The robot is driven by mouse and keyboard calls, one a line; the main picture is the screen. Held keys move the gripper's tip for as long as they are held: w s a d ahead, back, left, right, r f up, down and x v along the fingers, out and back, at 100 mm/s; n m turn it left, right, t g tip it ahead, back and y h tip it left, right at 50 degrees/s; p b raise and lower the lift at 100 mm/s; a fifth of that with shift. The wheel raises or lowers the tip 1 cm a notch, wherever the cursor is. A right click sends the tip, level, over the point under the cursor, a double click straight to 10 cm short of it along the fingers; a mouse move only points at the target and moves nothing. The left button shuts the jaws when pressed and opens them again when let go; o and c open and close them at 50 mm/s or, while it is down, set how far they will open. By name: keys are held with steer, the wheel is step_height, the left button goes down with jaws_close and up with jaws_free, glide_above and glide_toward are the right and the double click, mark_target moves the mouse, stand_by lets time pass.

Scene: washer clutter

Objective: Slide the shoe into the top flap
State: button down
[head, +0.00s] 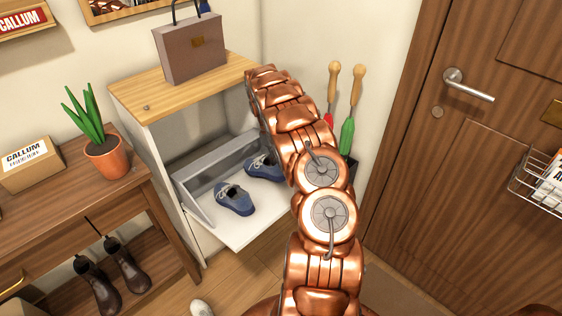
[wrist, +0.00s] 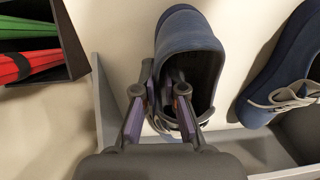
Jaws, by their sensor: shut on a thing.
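A dark blue shoe (head: 264,167) with a pale sole is in the open top flap (head: 242,231) of the white shoe cabinet, partly behind my arm. It also shows in the wrist view (wrist: 191,28). My gripper (wrist: 166,90) is shut on this shoe near its opening. The head view hides my gripper behind the arm. Whether the shoe touches the flap's floor I cannot tell. A second blue shoe (head: 234,199) with pale laces lies in the flap to the left, apart from my gripper, and shows at the right of the wrist view (wrist: 285,75).
A bag (head: 190,48) stands on the cabinet's wooden top (head: 135,97). Red and green umbrellas (head: 347,137) stand right of the cabinet. A side table (head: 130,180) with a potted plant (head: 106,155) is at left, brown boots (head: 127,267) below. A door (head: 440,180) is right.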

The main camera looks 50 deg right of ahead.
steer(key=shift+w+f, duration=0.1)
steer(key=shift+f, duration=0.1)
steer(key=c, duration=1.2)
jaws_free()
steer(key=v, duration=0.6)
steer(key=shift+w, duration=0.1)
steer(key=shift+w+r, duration=0.2)
steer(key=shift+r, duration=0.5)
